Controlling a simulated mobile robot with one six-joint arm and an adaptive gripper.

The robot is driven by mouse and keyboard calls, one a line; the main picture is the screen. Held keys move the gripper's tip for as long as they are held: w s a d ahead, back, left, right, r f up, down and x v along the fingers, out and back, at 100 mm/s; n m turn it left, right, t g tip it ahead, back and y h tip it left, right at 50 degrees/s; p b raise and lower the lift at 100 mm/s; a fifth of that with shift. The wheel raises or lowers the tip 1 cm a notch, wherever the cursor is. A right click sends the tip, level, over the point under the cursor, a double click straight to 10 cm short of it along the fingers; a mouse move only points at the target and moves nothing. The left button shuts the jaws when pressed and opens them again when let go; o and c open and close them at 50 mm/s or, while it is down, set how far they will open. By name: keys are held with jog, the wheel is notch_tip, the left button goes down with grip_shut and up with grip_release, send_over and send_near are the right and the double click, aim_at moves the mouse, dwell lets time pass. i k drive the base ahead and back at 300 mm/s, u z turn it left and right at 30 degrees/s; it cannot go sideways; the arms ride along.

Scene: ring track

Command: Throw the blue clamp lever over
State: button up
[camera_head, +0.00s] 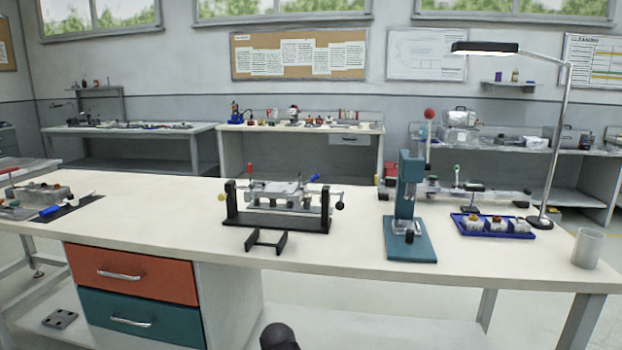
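The blue clamp lever (314,177) shows as a short blue grip at the right of a clamping fixture (278,217) on the long workbench. It sits above the fixture's metal body and slants slightly up to the right. A red-tipped lever (250,170) stands upright at the fixture's left. The fixture has a black base with two black end posts and a metal block between them. A dark rounded part, likely of my arm, shows at the bottom edge, well in front of the fixture. My gripper's fingers are not in view.
A black bracket (266,241) lies in front of the fixture. A teal press (409,220) stands to its right, then a blue tray (492,226), a lamp (548,150) and a clear cup (587,247). A blue-handled tool (50,210) lies far left. Bench space left of the fixture is clear.

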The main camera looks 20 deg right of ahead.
aim_at(314, 178)
jog(key=u, duration=0.25)
jog(key=k, duration=0.5)
jog(key=u, duration=0.95)
jog(key=k, duration=0.85)
jog(key=u, duration=0.65)
jog(key=i, duration=0.85)
jog(key=z, duration=0.45)
jog(key=i, duration=0.7)
jog(key=z, duration=1.05)
jog(key=i, duration=0.75)
jog(key=z, duration=0.4)
